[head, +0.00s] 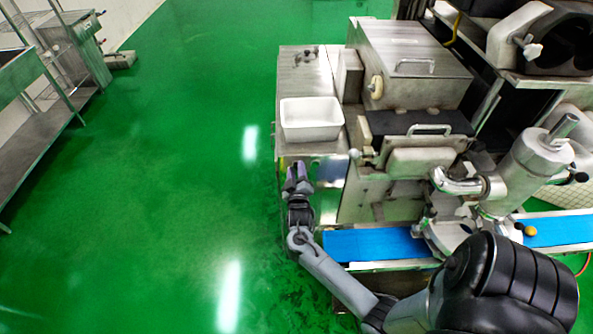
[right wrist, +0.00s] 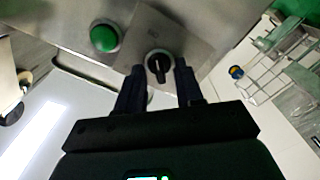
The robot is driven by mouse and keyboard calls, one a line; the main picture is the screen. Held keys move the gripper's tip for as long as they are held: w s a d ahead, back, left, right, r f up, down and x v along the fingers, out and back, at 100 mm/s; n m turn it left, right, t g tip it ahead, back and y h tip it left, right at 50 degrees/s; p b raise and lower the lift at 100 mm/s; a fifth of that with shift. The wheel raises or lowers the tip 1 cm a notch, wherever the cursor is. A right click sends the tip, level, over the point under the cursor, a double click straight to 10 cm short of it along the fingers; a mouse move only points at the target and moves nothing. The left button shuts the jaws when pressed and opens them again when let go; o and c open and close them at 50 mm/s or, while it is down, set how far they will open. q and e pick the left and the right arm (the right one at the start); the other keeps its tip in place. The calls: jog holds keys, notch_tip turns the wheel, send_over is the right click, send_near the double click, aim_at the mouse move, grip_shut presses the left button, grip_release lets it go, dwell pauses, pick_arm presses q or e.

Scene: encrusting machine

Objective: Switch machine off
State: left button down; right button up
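The encrusting machine (head: 412,60) stands at the right in the head view, a steel body with a blue conveyor belt (head: 375,244). In the right wrist view a black rotary knob (right wrist: 158,64) sits on a steel plate, beside a round green button (right wrist: 104,38). My right gripper (head: 298,172) is at the machine's left front side in the head view. In the right wrist view my right gripper (right wrist: 159,72) is open, with one finger on each side of the knob and a gap to each. The knob is hidden in the head view. My left gripper is not in view.
A white tub (head: 311,118) stands on the machine's left shelf, above and behind my right gripper. A small round ball (head: 530,230) lies on the belt at the right. A steel table (head: 40,110) is at the far left. Green floor between is clear.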

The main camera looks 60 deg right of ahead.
jog(key=shift+d, duration=0.15)
grip_shut()
dwell(0.4)
